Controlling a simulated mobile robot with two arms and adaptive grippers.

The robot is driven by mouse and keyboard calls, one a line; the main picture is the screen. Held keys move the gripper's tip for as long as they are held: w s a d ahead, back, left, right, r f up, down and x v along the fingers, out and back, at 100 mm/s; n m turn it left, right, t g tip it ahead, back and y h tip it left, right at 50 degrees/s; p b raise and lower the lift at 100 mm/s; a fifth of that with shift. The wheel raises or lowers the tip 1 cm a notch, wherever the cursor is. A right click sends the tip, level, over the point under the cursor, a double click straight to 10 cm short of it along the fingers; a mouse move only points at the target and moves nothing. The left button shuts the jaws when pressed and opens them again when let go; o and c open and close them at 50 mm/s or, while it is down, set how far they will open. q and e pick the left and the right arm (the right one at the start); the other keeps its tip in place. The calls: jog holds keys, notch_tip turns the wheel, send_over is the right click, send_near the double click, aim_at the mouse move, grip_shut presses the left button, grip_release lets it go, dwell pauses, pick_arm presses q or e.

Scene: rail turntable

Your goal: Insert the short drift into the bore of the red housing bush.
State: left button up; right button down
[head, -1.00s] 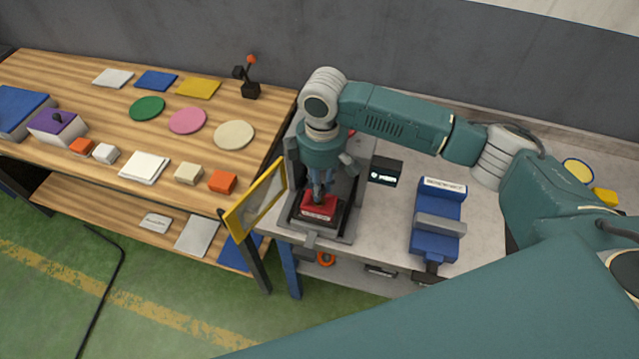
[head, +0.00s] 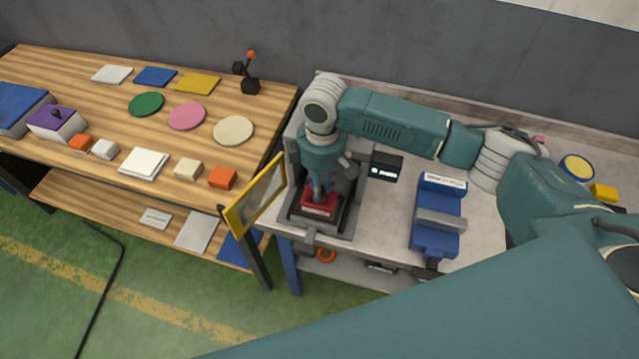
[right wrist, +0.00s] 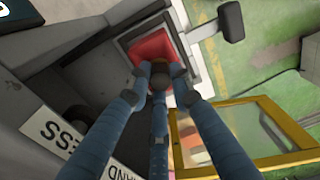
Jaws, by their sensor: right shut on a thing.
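The red housing bush (head: 319,204) sits on the dark bed of the press, below my right gripper, in the head view. It also shows in the right wrist view as a red block (right wrist: 150,50). My right gripper (head: 321,190) points down right above the bush. In the right wrist view its blue fingers (right wrist: 160,92) are closed around a small dark, brownish-topped piece, which seems to be the short drift (right wrist: 160,70). The drift lies over the red block in that view. The bore and the drift's lower end are hidden, so I cannot tell whether it is inside. My left gripper is out of view.
A yellow-framed guard (head: 257,195) stands open at the press's left. A blue vise (head: 437,220) and a small black display (head: 385,167) are to the right on the grey bench. A wooden table (head: 95,95) with blocks and discs stands at the left.

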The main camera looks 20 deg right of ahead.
jog(key=shift+f, duration=0.4)
jog(key=c, duration=1.5)
grip_release()
jog(key=shift+o, duration=0.2)
notch_tip(320, 180, up, 12)
jog(key=shift+d, duration=0.15)
